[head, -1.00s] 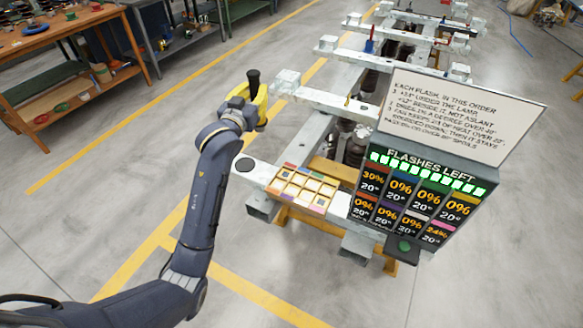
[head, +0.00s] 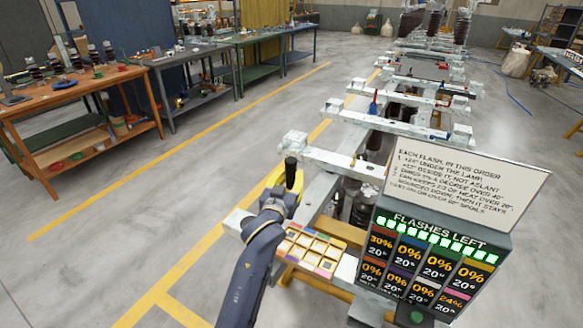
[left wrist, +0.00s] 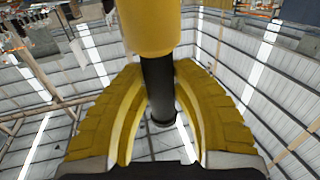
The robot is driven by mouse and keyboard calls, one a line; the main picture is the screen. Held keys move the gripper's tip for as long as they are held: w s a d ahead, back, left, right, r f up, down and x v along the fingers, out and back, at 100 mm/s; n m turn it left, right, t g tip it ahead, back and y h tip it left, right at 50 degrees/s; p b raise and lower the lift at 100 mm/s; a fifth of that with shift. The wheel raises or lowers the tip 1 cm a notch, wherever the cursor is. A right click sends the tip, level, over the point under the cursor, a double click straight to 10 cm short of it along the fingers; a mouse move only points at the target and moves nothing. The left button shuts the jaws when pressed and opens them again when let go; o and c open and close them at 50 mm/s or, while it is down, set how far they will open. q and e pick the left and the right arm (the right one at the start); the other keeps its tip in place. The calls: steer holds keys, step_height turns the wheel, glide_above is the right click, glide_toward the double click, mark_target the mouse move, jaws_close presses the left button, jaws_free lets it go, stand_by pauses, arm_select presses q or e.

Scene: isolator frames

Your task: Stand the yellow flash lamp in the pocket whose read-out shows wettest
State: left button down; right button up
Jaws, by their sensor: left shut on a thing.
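The yellow flash lamp shows its black part (head: 290,170) pointing up above my left gripper (head: 284,193). The left wrist view shows the lamp's yellow body (left wrist: 150,25) and its black shaft between the yellow fingers. My left gripper is shut on the lamp and holds it up, beyond the pocket tray (head: 312,272). The tray has two rows of square pockets with coloured edges; its near left side is partly hidden by my arm. The read-out panel (head: 428,262) shows 30% at upper left, 24% at lower right and 0% elsewhere, all at 20°. My right gripper is out of view.
A white rule board (head: 468,187) stands above the panel, over a row of lit green lamps (head: 432,240). A green button (head: 417,317) sits below the panel. Pale metal beams (head: 345,160) run behind the tray. Workbenches stand at left; the floor between is clear.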

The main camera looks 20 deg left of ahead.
arm_select(q)
steer(key=shift+f, duration=6)
steer(key=c, duration=1.2)
jaws_free()
steer(key=shift+f, duration=0.2)
steer(key=shift+r, duration=0.1)
steer(key=shift+s, duration=0.25)
steer(key=s, duration=1.1)
steer(key=shift+s+d, duration=0.1)
steer(key=shift+s, duration=0.2)
